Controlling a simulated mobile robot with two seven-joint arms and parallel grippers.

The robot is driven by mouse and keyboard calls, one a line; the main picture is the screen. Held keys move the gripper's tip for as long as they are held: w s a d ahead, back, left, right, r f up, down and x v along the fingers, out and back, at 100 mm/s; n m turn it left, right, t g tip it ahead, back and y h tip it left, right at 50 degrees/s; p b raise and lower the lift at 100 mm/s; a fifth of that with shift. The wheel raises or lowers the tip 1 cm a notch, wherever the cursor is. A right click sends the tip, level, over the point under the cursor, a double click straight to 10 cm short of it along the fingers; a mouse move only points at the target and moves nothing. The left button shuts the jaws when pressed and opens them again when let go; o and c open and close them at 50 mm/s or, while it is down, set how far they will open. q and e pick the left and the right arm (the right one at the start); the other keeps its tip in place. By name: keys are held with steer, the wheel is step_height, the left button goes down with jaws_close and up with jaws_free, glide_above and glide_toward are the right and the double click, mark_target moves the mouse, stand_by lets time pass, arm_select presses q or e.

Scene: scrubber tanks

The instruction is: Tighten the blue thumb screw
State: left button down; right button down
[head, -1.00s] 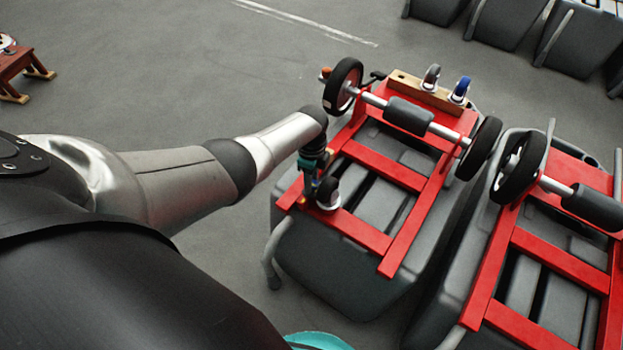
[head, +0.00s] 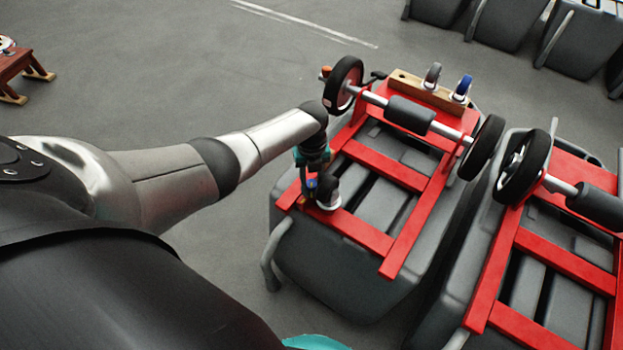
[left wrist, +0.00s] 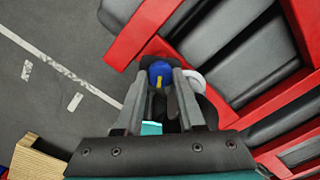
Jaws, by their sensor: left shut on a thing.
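The blue thumb screw (left wrist: 160,72) is a round blue knob with a yellow mark, at the corner of a red frame in the left wrist view. My left gripper (left wrist: 158,88) is shut on it, with one grey finger on each side of the knob. In the head view my left gripper (head: 309,186) points down at the near left corner of the red frame (head: 365,237), beside a small caster wheel (head: 327,190). The screw's shank is hidden. My right gripper does not show.
The red frame lies on an upturned grey tank (head: 345,285) with large black wheels (head: 343,84). A wooden block (head: 431,92) holding two casters lies at its far end. A second similar tank (head: 557,300) stands close on the right. Open floor lies to the left.

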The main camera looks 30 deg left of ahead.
arm_select(q)
steer(key=m, duration=0.3)
steer(key=shift+w+r+m+b, duration=0.2)
steer(key=shift+m+b, duration=0.1)
steer(key=shift+b, duration=0.1)
steer(key=shift+m+b, duration=0.4)
steer(key=shift+m, duration=1)
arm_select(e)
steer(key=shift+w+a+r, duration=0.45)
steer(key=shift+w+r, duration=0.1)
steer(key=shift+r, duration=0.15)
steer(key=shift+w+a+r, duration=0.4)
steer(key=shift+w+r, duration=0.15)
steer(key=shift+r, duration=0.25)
arm_select(q)
steer(key=c, duration=0.8)
jaws_free()
steer(key=shift+o, duration=1.4)
steer(key=shift+s, duration=0.15)
steer(key=shift+f, duration=0.15)
steer(key=shift+s+d, duration=0.1)
steer(key=shift+s, duration=0.05)
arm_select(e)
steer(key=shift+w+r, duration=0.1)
